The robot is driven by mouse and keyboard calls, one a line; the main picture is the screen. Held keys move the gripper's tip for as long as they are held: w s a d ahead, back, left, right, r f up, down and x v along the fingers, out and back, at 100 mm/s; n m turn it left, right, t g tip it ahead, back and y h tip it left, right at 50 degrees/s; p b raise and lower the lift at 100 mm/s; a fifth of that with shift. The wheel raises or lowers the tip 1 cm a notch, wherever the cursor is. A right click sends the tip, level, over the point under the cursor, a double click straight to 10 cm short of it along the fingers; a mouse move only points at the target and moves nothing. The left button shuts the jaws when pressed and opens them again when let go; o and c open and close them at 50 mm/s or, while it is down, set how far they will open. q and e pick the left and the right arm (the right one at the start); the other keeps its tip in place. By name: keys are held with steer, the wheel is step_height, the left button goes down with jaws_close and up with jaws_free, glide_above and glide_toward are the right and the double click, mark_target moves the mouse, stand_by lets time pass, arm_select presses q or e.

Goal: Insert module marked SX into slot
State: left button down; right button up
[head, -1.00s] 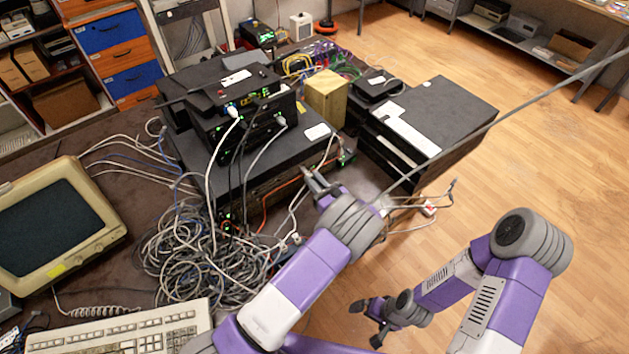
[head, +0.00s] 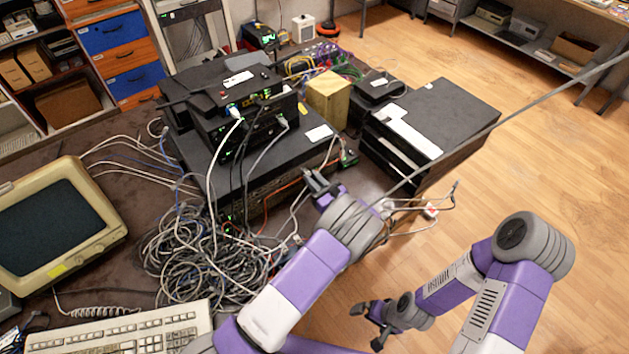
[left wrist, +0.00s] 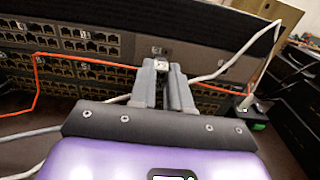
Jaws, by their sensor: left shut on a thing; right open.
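My left gripper (head: 318,183) is in front of the stacked network switches (head: 265,185), close to their port face. In the left wrist view its fingers (left wrist: 163,85) are shut on a small metallic module (left wrist: 162,62), held at the switch front. I cannot tell whether the module's tip is inside a slot. A small dark mark shows on a label just above it, too small to read. The switch face (left wrist: 95,50) has rows of ports, and the slot behind the module is hidden. My right gripper (head: 370,325) is open and empty, low over the floor at the right.
An orange cable (left wrist: 38,70) runs across the switch face and a pale cable (left wrist: 235,60) passes right of the fingers. Tangled grey cables (head: 200,250) lie left of my left arm. Black cases (head: 440,120) stand to the right.

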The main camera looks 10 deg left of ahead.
arm_select(q)
steer(key=shift+w+a, duration=0.4)
steer(key=shift+a, duration=0.1)
stand_by(0.3)
steer(key=c, duration=1)
jaws_free()
steer(key=shift+d, duration=0.1)
steer(key=v, duration=0.7)
steer(key=shift+s, duration=0.25)
steer(key=shift+d, duration=0.1)
